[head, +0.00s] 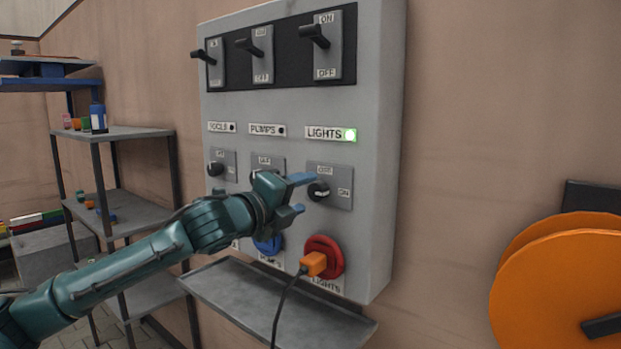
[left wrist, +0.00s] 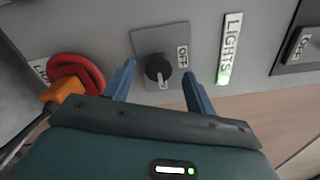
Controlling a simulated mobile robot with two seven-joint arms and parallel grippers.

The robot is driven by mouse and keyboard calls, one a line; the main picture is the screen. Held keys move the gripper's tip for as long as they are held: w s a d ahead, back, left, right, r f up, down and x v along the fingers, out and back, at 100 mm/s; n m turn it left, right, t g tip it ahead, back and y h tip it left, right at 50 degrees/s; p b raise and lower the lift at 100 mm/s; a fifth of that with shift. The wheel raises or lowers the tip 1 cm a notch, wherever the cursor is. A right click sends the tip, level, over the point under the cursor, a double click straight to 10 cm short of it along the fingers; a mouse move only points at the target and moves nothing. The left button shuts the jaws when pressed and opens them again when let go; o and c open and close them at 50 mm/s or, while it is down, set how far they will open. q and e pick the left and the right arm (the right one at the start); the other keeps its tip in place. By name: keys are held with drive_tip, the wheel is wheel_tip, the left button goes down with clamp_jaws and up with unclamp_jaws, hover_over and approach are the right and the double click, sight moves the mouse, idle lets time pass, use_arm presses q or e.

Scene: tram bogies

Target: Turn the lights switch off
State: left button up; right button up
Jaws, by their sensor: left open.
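The lights rotary switch (head: 320,190) is a black knob on a grey plate, with OFF above it and ON to its right in the head view. In the left wrist view the knob (left wrist: 158,68) has its pale pointer toward the ON side. The LIGHTS lamp (head: 350,135) above it glows green. My left gripper (head: 307,193) is open, its blue fingers pointing at the switch plate. In the left wrist view the fingers appear on either side of the knob, seemingly just short of it. My right gripper is not in view.
The grey panel (head: 377,150) also holds a lights lever (head: 316,36), other levers and knobs to the left, and a red socket (head: 325,255) with an orange plug (head: 313,263) and cable below. A ledge (head: 270,305) juts out underneath. An orange reel (head: 550,275) is at right.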

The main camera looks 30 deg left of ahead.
sight(313, 191)
use_arm(q)
drive_tip(key=shift+w+d+p, duration=0.2)
drive_tip(key=shift+w+p, duration=0.2)
drive_tip(key=shift+w, duration=1.3)
drive_tip(key=c, duration=1)
drive_tip(key=shift+o, duration=0.2)
